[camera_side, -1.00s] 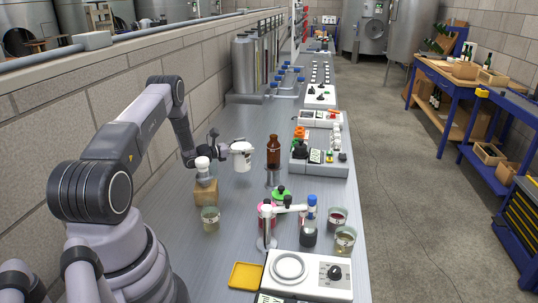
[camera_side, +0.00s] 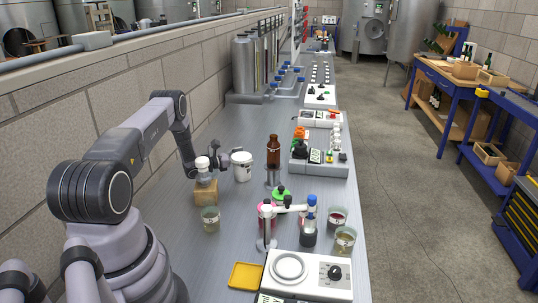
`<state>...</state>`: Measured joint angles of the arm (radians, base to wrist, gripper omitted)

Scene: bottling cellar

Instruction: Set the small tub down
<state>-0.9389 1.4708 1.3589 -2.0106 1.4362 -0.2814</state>
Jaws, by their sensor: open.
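The small tub (camera_side: 243,171) is white with a dark label and stands upright on the grey bench, left of the brown bottle. My gripper (camera_side: 227,162) is open just left of the tub, near its upper side. I cannot tell whether a finger still touches the tub. Part of my gripper is hidden behind the stoppered flask.
A stoppered flask (camera_side: 202,173) on a wooden block (camera_side: 205,192) stands close in front of my gripper. A brown bottle (camera_side: 273,151) on a stand is to the right. A beaker (camera_side: 210,220), a yellow tray (camera_side: 246,276) and a white stirrer (camera_side: 310,277) are nearer the camera.

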